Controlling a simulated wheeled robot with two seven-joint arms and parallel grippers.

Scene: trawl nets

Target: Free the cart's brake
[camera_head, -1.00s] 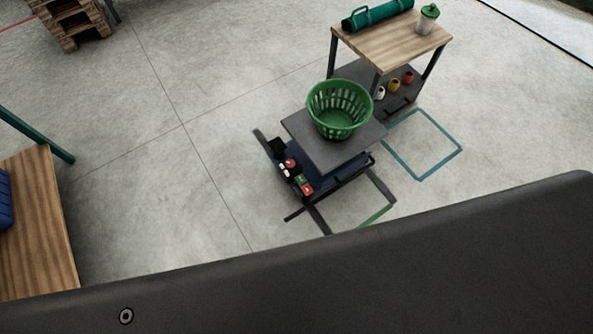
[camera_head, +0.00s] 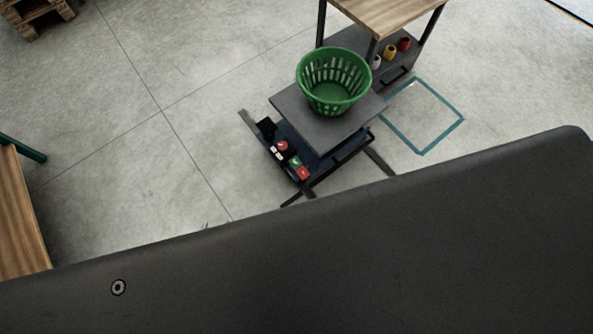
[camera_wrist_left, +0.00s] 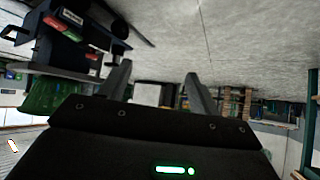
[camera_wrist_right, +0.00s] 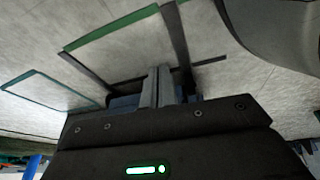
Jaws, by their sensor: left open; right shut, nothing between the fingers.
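The cart (camera_head: 318,123) stands on the floor ahead, with a raised grey top over a dark blue base. A green slatted basket (camera_head: 334,80) sits on its top. At the cart's left end is a control panel with a round red knob (camera_head: 283,145), a green control (camera_head: 296,161) and a red control (camera_head: 304,173). I cannot tell which one is the brake. The cart shows upside down in the left wrist view, with its red control (camera_wrist_left: 53,24). My left gripper (camera_wrist_left: 159,78) is open and empty, apart from the cart. My right gripper (camera_wrist_right: 161,86) is shut and empty.
A wooden-topped table (camera_head: 385,12) with a grey lower shelf stands behind the cart. Colored pots (camera_head: 390,52) sit on that shelf. A teal floor outline (camera_head: 424,116) lies empty at right. Another wooden table (camera_head: 20,225) stands at left. The floor left of the cart is clear.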

